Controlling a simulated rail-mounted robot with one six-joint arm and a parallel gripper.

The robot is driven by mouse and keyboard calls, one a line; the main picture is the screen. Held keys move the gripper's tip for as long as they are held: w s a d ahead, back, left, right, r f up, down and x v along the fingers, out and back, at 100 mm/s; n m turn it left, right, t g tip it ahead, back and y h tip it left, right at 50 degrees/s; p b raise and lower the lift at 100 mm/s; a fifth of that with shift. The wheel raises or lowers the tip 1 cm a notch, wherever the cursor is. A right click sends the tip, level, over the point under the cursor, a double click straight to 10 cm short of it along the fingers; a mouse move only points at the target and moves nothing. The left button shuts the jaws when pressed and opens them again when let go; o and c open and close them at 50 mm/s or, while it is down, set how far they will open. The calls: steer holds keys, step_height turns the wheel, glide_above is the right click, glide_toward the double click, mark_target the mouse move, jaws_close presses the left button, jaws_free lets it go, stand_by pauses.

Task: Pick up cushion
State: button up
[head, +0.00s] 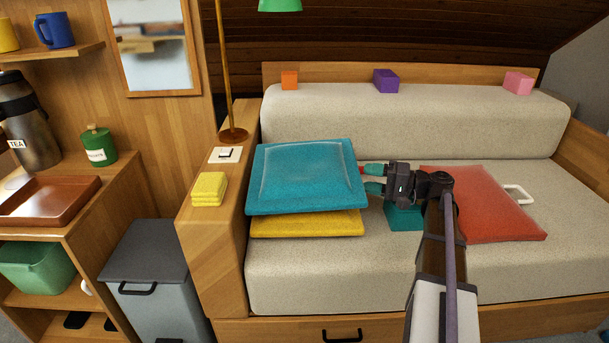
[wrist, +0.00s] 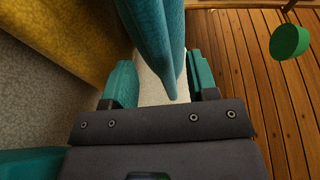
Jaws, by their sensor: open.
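A teal cushion (head: 305,175) lies on top of a yellow cushion (head: 305,223) at the left end of the sofa seat. A red cushion (head: 485,205) lies flat on the seat to the right. My gripper (head: 368,178) is at the right edge of the teal cushion, its fingers pointing left. In the wrist view the edge of the teal cushion (wrist: 160,35) reaches between the open fingers (wrist: 163,75), with a gap visible beside it. The yellow cushion (wrist: 85,40) shows at the upper left there. Whether a finger touches the teal cushion cannot be told.
A teal block (head: 404,217) sits on the seat below my gripper. A white ring-shaped thing (head: 518,194) lies by the red cushion. The wooden armrest (head: 212,245) at left bears yellow folded cloths (head: 208,189) and a lamp base (head: 233,135). Small blocks stand on the backrest.

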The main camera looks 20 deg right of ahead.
mark_target(359, 177)
steer(key=x, duration=0.3)
steer(key=shift+a, duration=0.15)
steer(key=shift+c, duration=0.4)
jaws_close()
